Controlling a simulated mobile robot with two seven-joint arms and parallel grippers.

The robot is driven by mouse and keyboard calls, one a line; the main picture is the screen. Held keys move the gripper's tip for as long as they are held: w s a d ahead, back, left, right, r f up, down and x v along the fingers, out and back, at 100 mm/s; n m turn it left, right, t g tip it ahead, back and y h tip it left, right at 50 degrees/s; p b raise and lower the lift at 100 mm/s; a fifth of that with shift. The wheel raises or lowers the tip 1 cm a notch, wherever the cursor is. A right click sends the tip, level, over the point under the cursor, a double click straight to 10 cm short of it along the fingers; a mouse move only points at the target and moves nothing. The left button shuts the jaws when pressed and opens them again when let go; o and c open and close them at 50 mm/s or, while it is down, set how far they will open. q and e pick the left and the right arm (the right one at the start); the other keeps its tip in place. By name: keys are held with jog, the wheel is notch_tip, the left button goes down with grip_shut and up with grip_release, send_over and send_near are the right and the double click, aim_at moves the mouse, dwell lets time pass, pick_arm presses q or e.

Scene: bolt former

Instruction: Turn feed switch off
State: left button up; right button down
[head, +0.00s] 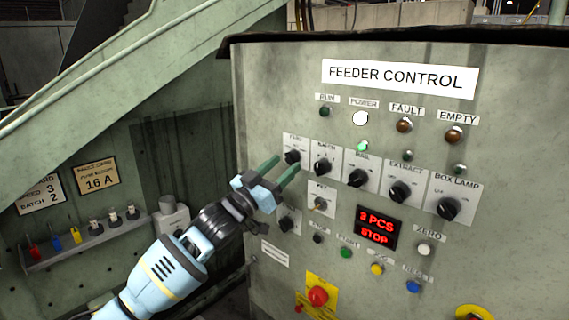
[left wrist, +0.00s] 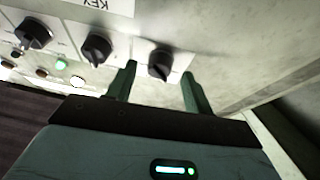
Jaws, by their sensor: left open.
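The feed switch (head: 292,156) is a black rotary knob on a white plate, leftmost in the upper switch row of the feeder control panel (head: 255,95). Its label is partly legible. My left gripper (head: 286,166) is open, its two green fingers pointing at this knob. In the left wrist view the feed switch (left wrist: 160,64) sits between the open fingers (left wrist: 158,85), nearer the left one. The fingers appear apart from the knob; I cannot tell the exact depth gap. My right gripper is not in view.
The batch switch (head: 322,167) is just right of the feed switch, with more knobs beyond. A key switch (head: 320,204) and a red display (head: 378,228) reading "3 PCS STOP" are below. A red button (head: 317,296) is low on the panel. A sloping green beam (head: 150,70) is at left.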

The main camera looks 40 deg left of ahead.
pick_arm(q)
jog(key=shift+x, duration=0.8)
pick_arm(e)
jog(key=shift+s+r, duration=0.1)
